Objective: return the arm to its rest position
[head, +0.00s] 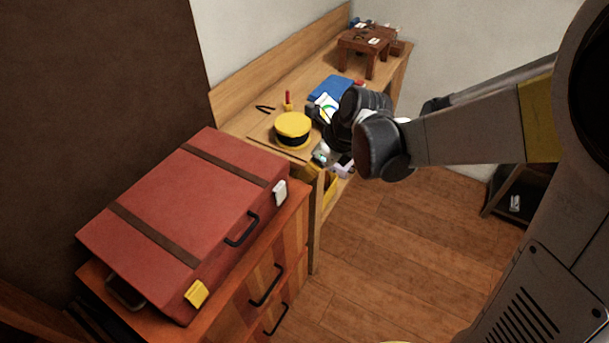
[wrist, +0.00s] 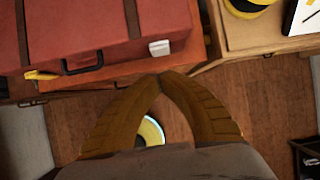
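My gripper (wrist: 163,76) shows in the wrist view with its two yellow-brown fingers meeting at the tips. No object shows between them, and floor is visible through the gap behind the tips. In the head view my arm reaches in from the right, with its dark wrist beside the wooden workbench (head: 262,128). The fingers cannot be made out clearly there. In the wrist view the fingertips appear just below the edge of the red suitcase's cabinet, over the wooden floor (wrist: 262,105).
A red suitcase (head: 190,205) lies on a wooden cabinet (head: 262,265) at left, also in the wrist view (wrist: 95,30). Open floor (head: 385,240) lies right of the furniture.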

